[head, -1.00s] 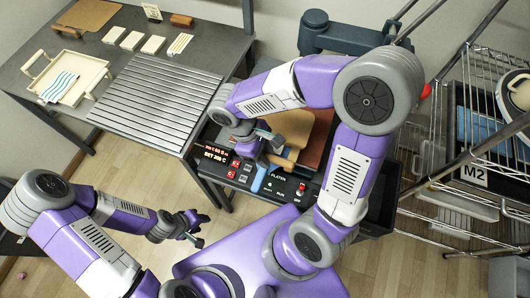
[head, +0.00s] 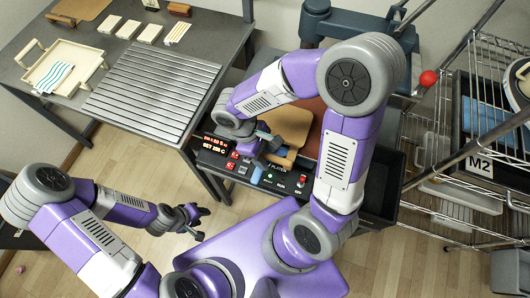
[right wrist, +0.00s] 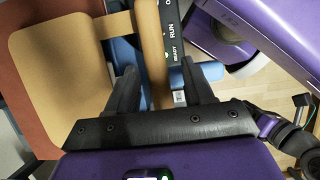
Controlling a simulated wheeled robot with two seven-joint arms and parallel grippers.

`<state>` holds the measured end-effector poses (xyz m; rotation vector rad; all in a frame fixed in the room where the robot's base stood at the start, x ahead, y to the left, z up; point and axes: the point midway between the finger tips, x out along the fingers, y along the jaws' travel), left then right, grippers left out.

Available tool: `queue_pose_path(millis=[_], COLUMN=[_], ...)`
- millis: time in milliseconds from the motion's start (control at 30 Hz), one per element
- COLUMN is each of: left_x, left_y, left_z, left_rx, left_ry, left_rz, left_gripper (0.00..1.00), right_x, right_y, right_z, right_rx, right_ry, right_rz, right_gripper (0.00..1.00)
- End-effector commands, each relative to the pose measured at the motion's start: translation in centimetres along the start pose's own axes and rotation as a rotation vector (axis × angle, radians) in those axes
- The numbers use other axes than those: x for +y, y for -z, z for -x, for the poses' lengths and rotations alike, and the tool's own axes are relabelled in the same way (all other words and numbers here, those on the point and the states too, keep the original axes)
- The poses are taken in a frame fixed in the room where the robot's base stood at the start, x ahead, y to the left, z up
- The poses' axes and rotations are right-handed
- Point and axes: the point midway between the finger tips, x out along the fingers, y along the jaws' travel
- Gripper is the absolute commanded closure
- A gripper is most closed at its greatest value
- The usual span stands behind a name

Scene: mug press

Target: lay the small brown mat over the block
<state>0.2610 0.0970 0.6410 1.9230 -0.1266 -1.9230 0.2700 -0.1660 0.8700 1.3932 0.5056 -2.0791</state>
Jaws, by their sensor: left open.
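A flat tan-brown piece with rounded corners (head: 288,124), which may be the small brown mat, lies on the press at the centre. It fills the left of the right wrist view (right wrist: 65,70), with a wooden bar (right wrist: 153,45) along its right side. My right gripper (head: 262,146) is at the front of the press. In the right wrist view its fingers (right wrist: 160,85) straddle the bar, with small gaps beside it. My left gripper (head: 200,223) is open and empty over the floor. I cannot make out the block for certain.
The press panel (head: 265,175) has lit displays and buttons. A slatted table (head: 152,88) at left holds a cream tray (head: 62,68) and several small pale blocks (head: 148,33). A wire rack (head: 495,75) stands right. Open floor lies front left.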

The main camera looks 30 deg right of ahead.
Motion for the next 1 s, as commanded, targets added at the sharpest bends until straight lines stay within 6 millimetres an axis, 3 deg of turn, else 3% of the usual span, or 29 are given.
queue_pose_path(millis=[333, 700, 1000], left_x=[0.2, 1.2, 1.5], left_y=[0.0, -0.1, -0.2], left_z=[0.5, 3.1, 4.0], left_rx=[0.000, 0.000, 0.000], left_ry=[0.000, 0.000, 0.000], left_rz=[0.000, 0.000, 0.000], left_gripper=[0.57, 0.57, 0.57], right_x=[0.0, 0.0, 0.0], right_y=[0.0, -0.1, 0.0], right_z=[1.0, 8.7, 11.9], right_rx=[0.001, 0.003, 0.000], right_ry=[-0.001, -0.001, 0.000], right_rz=[0.000, 0.000, 0.000], right_gripper=[0.47, 0.47, 0.47])
